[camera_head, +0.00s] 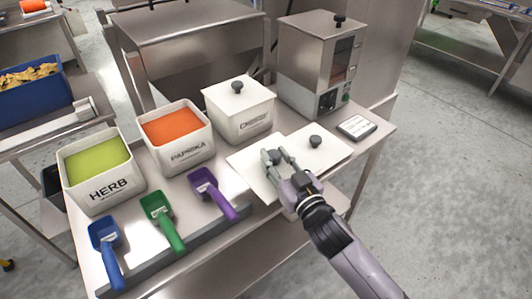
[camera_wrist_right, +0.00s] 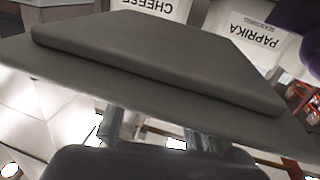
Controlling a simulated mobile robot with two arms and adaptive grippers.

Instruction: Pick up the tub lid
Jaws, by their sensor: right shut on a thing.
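My right gripper (camera_head: 276,158) is shut on the dark knob of a white square tub lid (camera_head: 246,160) over the bench. In the right wrist view the lid (camera_wrist_right: 150,60) fills the upper part as a grey plate, and my gripper fingers (camera_wrist_right: 155,130) run up to it. I cannot tell how far the lid is off the bench. A second white lid (camera_head: 327,150) with a dark knob (camera_head: 315,141) lies just right of it. The herb tub (camera_head: 108,187) and paprika tub (camera_head: 184,154) are open. The cheese tub (camera_head: 243,123) has its lid on. My left gripper is not in view.
Blue (camera_head: 106,237), green (camera_head: 158,209) and purple (camera_head: 206,183) scoops lie along the front. A steel machine (camera_head: 302,62) stands at the back right, with a small scale-like device (camera_head: 357,127) near it. A blue crate (camera_head: 38,108) stands on a side table.

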